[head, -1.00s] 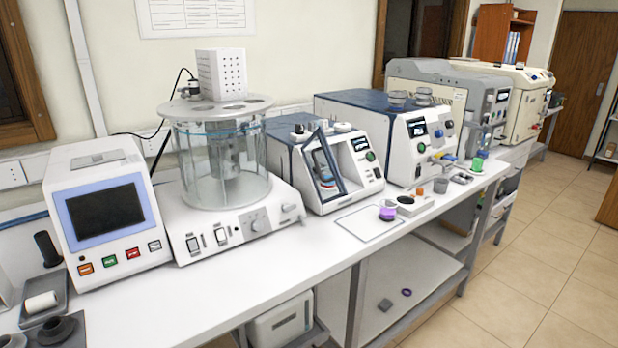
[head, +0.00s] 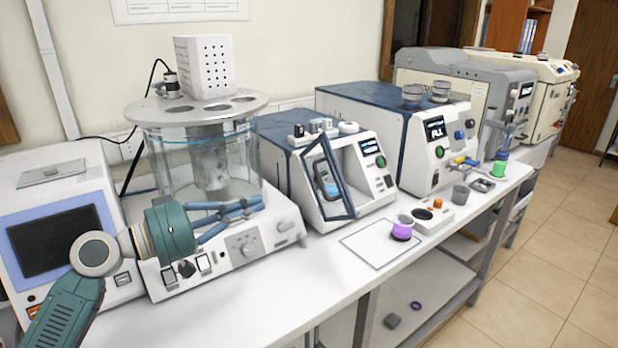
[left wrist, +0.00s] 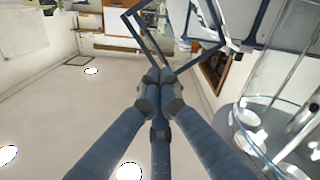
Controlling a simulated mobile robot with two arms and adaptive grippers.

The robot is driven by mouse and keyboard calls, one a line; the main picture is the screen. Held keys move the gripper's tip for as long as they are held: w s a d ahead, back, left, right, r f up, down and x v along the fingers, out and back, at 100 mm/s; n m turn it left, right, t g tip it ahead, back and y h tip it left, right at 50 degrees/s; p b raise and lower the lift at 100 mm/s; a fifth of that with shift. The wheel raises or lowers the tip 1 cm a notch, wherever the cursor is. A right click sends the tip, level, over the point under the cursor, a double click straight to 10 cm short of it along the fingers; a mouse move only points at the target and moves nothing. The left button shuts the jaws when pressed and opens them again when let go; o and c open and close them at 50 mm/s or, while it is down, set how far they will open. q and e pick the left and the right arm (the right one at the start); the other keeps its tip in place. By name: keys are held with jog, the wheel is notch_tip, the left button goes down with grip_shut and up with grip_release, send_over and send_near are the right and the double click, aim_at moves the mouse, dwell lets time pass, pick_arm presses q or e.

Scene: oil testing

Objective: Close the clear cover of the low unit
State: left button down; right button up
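The low unit (head: 372,188) is a white box with a dark blue top and side on the bench. Its clear cover (head: 350,197) has a dark frame and stands open, swung out toward the front. In the left wrist view the cover's dark frame (left wrist: 137,32) is ahead of my fingertips. My left gripper (head: 255,205) is in front of the glass cylinder, left of the low unit and apart from the cover. In the left wrist view its fingers (left wrist: 160,76) come together at the tips with nothing between them. My right gripper is out of view.
The tall glass cylinder (head: 165,160) stands close behind my left gripper. A screen unit (head: 45,205) is at the left.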

pick_arm(q)
jog(key=s+p+x, duration=0.1)
jog(key=p+x, duration=0.4)
jog(key=x, duration=0.8)
jog(key=shift+d+r, duration=0.4)
jog(key=shift+d, duration=0.05)
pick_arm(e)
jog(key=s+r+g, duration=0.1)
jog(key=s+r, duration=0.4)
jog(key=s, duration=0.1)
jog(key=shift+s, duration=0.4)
